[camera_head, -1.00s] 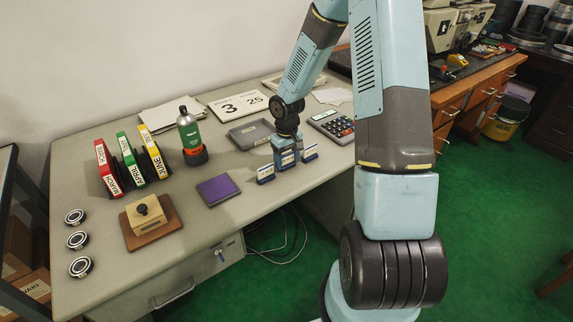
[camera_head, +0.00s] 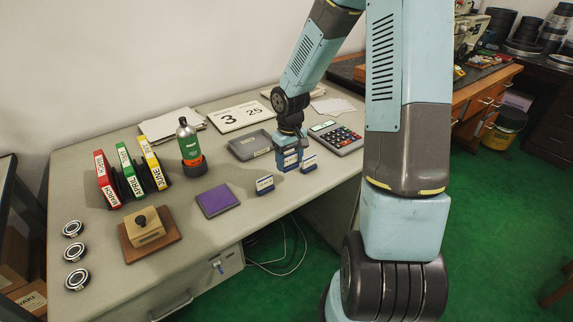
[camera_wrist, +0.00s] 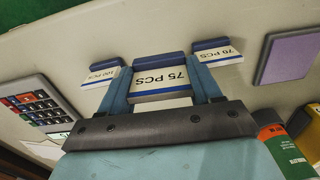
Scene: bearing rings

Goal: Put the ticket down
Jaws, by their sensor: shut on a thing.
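My gripper (camera_head: 290,146) is shut on the 75 PCS ticket (camera_head: 289,162), a small blue and white block. In the wrist view the 75 PCS ticket (camera_wrist: 161,80) sits between the two blue fingers of my gripper (camera_wrist: 160,72). In the head view it looks raised or set back from the line of the two other tickets; its underside contact is unclear. The 70 PCS ticket (camera_wrist: 217,52) stands to its right in the wrist view, and the 100 PCS ticket (camera_wrist: 101,75) to its left. In the head view these are the front ticket (camera_head: 265,184) and the right ticket (camera_head: 309,163).
A purple pad (camera_head: 218,200) lies left of the tickets. A grey tray (camera_head: 249,143) is behind them, and a calculator (camera_head: 336,138) is at the right. A green bottle (camera_head: 189,140) stands further left. Bare desk lies between the pad and the front ticket.

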